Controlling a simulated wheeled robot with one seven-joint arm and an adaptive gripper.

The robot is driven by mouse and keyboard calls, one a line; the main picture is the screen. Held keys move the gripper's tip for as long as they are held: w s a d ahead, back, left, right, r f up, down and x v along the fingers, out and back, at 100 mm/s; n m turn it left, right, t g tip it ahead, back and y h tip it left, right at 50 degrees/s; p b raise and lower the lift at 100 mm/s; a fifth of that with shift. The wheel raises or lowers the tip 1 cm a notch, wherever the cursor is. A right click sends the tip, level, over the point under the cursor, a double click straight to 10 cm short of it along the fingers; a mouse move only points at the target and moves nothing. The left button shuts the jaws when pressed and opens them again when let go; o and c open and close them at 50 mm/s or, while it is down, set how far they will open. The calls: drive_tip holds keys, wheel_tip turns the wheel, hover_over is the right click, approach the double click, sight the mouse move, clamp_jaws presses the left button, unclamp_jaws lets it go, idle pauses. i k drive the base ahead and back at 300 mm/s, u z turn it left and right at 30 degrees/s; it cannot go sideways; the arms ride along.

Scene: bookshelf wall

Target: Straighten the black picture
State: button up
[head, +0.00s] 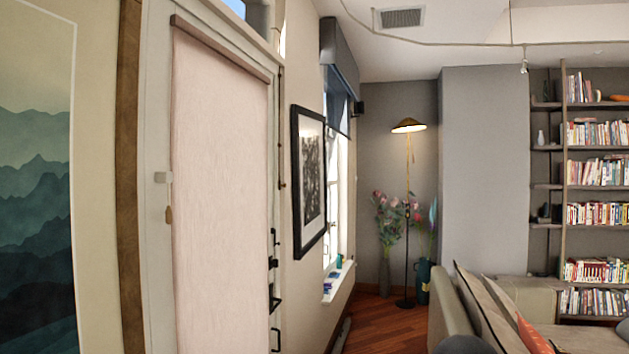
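The black picture (311,180) has a black frame, a white mat and a dark grey print. It hangs on the cream wall between the door and the window, seen at a steep angle. Its edges look slightly off level, but the slant of the view makes the exact tilt hard to tell. My gripper is not in view, and nothing covers the picture.
A door with a pale blind (220,190) and black handles is left of the picture. A window sill (338,283) holds small items. A floor lamp (408,200), vases and a sofa (490,310) stand beyond. Wooden floor (375,325) shows between wall and sofa.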

sight(309, 127)
drive_tip(key=u, duration=0.55)
drive_tip(key=k, duration=0.65)
drive_tip(key=u, duration=0.1)
drive_tip(key=i, duration=1.25)
drive_tip(key=z, duration=0.9)
drive_tip(key=i, duration=3.2)
drive_tip(key=u, duration=0.3)
